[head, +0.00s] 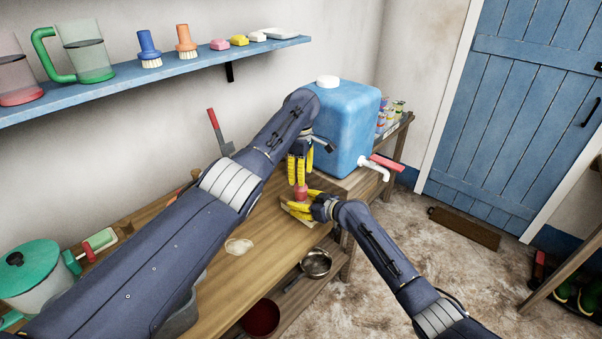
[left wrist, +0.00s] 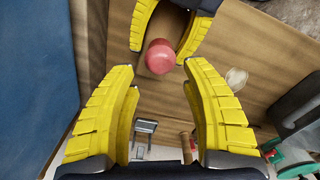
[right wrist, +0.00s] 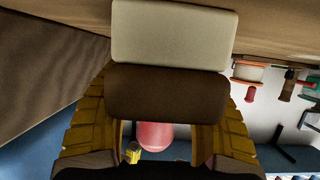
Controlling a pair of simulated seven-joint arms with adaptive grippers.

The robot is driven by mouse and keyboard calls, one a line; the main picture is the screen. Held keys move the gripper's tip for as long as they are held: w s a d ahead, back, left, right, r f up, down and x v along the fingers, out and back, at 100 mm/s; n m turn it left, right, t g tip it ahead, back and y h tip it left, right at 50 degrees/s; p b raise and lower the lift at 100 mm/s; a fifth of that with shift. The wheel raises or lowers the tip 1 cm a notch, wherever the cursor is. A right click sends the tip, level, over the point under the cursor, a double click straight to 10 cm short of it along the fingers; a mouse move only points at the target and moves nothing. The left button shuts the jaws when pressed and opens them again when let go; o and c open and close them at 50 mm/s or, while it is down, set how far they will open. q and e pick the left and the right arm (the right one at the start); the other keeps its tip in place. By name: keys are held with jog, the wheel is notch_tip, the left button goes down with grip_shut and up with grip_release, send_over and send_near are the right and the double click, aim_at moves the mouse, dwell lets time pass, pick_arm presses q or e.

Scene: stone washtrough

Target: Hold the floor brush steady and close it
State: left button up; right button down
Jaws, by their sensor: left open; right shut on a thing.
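The floor brush (right wrist: 168,94) shows in the right wrist view as a brown block with a cream block (right wrist: 174,33) beyond it and a rounded red knob (right wrist: 155,136) nearer the camera. My right gripper (head: 299,208) is shut on it, low over the bench, its fingers on either side of the brown block. In the left wrist view the red knob (left wrist: 160,57) shows between the right gripper's fingers. My left gripper (head: 300,181) points down just above the knob. Its fingers (left wrist: 160,78) are open and spread, with nothing between them. Contact with the knob cannot be told.
A blue water tank (head: 345,125) with a white tap (head: 374,168) stands close behind my grippers. A blue wall shelf (head: 150,80) holds jugs, brushes and soaps. A pale flat piece (head: 239,246) lies on the wooden bench (head: 255,275). Pans sit underneath.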

aim_at(300, 192)
pick_arm(q)
jog(key=shift+f, duration=3.7)
jog(key=shift+c, duration=0.4)
grip_shut()
jog(key=m, duration=0.5)
jog(key=shift+f, duration=0.1)
jog(key=m, duration=1.1)
jog(key=shift+m, duration=0.4)
jog(key=m, duration=0.6)
jog(key=shift+a, duration=0.15)
